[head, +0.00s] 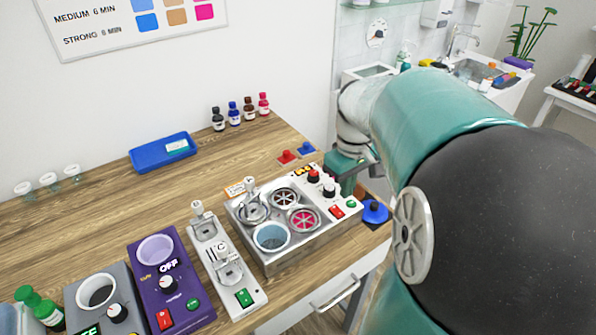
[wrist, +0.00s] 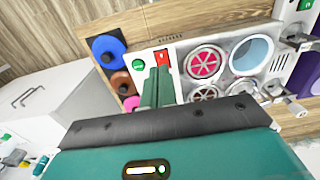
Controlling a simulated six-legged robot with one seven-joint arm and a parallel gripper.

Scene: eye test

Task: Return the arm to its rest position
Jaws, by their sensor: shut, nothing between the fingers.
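My arm (head: 440,110) reaches in from the right in the head view and covers much of that side. My gripper (head: 347,182) is above the right end of the wooden counter (head: 100,215), beside the metal station. In the wrist view my gripper (wrist: 157,85) shows two green fingers together with nothing between them. The fingertips overlap the station's panel near a red switch (wrist: 163,62); I cannot tell the gap in height.
The metal station (head: 290,250) has several round wells. Blue (wrist: 108,47), brown and pink discs lie beside it. A purple device (head: 172,280) and a blue tray (head: 163,150) stand further left. Small bottles (head: 234,115) line the wall. A sink (head: 475,70) is behind my arm.

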